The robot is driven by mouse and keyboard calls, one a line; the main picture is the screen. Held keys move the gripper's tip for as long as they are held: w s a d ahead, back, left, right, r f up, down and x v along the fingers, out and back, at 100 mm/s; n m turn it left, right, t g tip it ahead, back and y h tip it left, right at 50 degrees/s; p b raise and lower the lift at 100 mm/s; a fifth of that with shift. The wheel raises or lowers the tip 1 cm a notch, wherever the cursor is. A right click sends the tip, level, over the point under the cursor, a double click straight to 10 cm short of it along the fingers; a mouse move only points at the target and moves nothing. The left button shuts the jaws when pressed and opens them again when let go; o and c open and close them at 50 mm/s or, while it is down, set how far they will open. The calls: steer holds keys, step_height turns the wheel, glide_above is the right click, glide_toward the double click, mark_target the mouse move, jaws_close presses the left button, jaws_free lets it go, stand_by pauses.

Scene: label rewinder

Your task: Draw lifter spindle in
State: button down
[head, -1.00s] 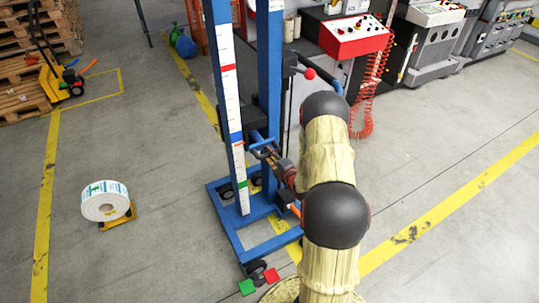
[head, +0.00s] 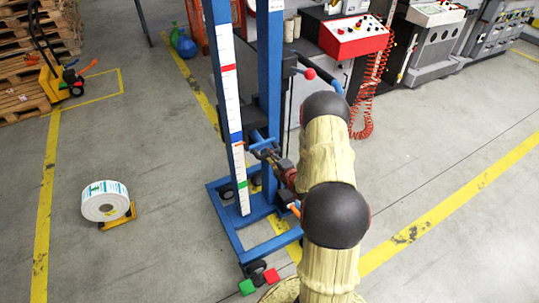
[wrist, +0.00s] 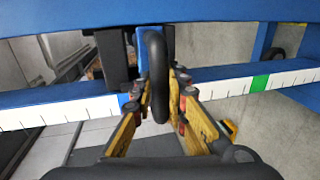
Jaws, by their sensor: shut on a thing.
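The blue lifter (head: 266,90) stands upright in the head view, with a white scale (head: 229,90) on its front post and a wheeled base. My gripper (head: 264,150) is at the lifter's carriage, low between the posts. In the wrist view my gripper (wrist: 162,92) is shut on a black rounded handle (wrist: 156,60), with one finger on each side. The handle stands in front of a blue part and a black block (wrist: 112,55) of the lifter. I cannot clearly make out the spindle itself; my arm and the posts hide part of this area.
A white label roll (head: 105,201) rests on a yellow stand at the left, apart from the lifter. A red control box (head: 345,36) and machines stand behind. A pallet truck (head: 65,80) is at the far left. Floor is open at the right.

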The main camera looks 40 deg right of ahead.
steer(key=shift+s+f, duration=0.1)
steer(key=shift+s, duration=0.05)
steer(key=f+b+v, duration=0.1)
steer(key=f+v, duration=0.1)
steer(key=v, duration=0.9)
steer(key=s+f+v, duration=0.1)
steer(key=f+v, duration=0.1)
steer(key=v, duration=1)
steer(key=shift+s+a+f+b, duration=0.15)
steer(key=shift+s+f+b, duration=0.05)
steer(key=shift+f+b, duration=0.15)
steer(key=c, duration=2)
jaws_free()
steer(key=shift+s, duration=0.25)
steer(key=shift+c, duration=0.2)
steer(key=shift+o, duration=1.4)
steer(key=shift+w+r, duration=0.1)
